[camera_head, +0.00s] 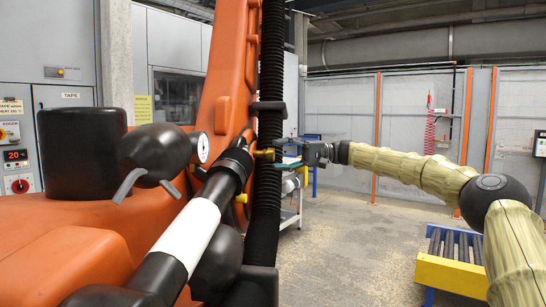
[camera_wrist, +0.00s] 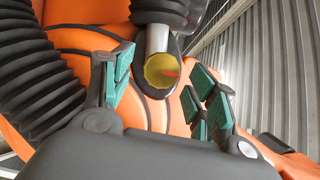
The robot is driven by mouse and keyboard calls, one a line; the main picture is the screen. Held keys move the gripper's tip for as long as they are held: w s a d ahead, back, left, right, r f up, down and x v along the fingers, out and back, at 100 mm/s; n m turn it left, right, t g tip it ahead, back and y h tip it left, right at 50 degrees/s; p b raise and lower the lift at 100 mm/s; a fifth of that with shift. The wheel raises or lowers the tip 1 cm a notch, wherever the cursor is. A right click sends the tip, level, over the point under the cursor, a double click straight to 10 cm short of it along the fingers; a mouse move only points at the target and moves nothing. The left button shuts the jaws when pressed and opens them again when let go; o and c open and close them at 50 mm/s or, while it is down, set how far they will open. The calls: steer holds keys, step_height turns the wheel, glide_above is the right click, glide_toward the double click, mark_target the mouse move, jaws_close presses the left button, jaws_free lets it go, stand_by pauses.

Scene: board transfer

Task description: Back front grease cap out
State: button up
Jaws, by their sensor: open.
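A round yellow grease cap (camera_wrist: 161,71) with a red mark on its face sits at the end of a grey cylinder in the wrist view. In the head view a brass-yellow cap (camera_head: 265,154) sticks out of the black cylinder (camera_head: 232,165) on the orange machine. My gripper (camera_head: 285,154) is open, with its green pads just to the right of that cap. In the wrist view my gripper (camera_wrist: 160,90) has one finger on each side of the cap, with visible gaps. I cannot tell whether the fingertips reach past the cap's face.
Another yellow cap (camera_head: 241,198) sits lower on the cylinder. A thick black corrugated hose (camera_head: 268,85) runs vertically close to my gripper; a ribbed hose (camera_wrist: 35,75) is left in the wrist view. A yellow-ended roller conveyor (camera_head: 452,272) stands lower right. Open floor lies between.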

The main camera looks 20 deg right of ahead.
steer(key=s+d, duration=0.1)
steer(key=d, duration=0.8)
steer(key=shift+f, duration=0.1)
